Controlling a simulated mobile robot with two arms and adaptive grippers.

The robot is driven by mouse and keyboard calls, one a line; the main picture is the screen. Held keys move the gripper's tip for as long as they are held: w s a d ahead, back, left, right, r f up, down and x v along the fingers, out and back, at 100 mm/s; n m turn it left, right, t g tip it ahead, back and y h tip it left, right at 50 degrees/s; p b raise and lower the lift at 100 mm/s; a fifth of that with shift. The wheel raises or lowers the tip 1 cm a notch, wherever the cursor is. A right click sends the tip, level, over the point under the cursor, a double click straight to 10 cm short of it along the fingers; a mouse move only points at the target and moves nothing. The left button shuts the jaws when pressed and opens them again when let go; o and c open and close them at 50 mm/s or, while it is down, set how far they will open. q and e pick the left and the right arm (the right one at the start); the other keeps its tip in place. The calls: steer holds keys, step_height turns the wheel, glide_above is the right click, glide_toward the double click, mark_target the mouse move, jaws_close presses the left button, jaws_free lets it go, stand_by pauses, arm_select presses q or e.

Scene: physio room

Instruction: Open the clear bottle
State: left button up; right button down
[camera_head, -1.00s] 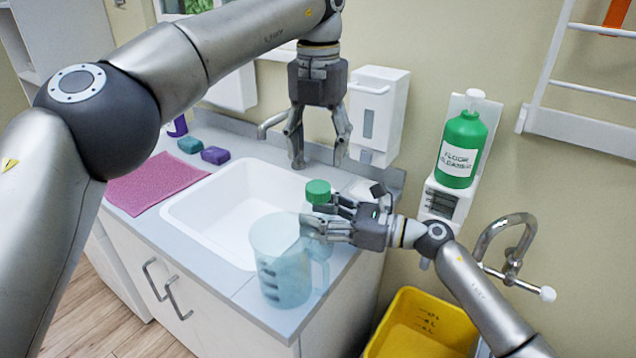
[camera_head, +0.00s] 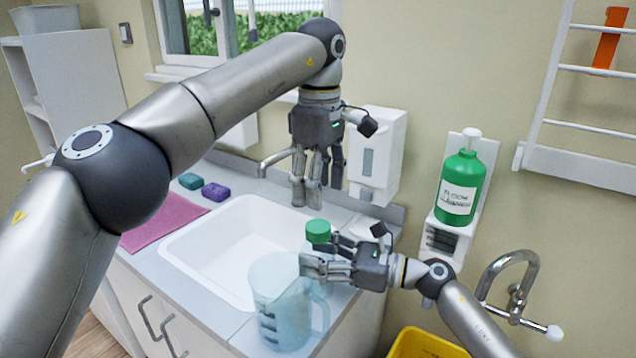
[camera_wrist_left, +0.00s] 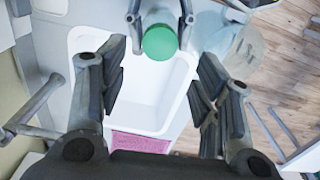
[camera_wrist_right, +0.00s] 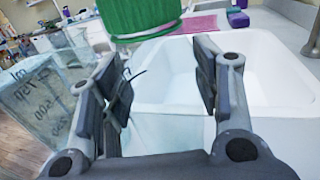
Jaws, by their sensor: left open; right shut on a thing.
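The clear bottle (camera_wrist_right: 160,75) stands by the sink, its see-through body hard to make out. Its green cap (camera_head: 318,231) is on top; the cap also shows in the left wrist view (camera_wrist_left: 160,43) and at the top of the right wrist view (camera_wrist_right: 140,14). My right gripper (camera_head: 318,258) is shut on the bottle, just below the cap. My left gripper (camera_head: 314,200) is open and empty, pointing down above the cap without touching it. In the left wrist view the cap lies ahead, beyond the gap between the left fingers.
A clear measuring jug (camera_head: 280,300) stands close to the right gripper on the counter. The white sink (camera_head: 225,250) is behind and left. A tap (camera_head: 275,160), wall dispenser (camera_head: 378,155) and green floor cleaner bottle (camera_head: 459,190) are near the arms. A yellow bucket (camera_head: 425,345) is below.

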mark_target(318, 225)
arm_select(q)
steer(key=m, duration=1.4)
steer(key=shift+a, duration=0.1)
steer(key=shift+f, duration=4.05)
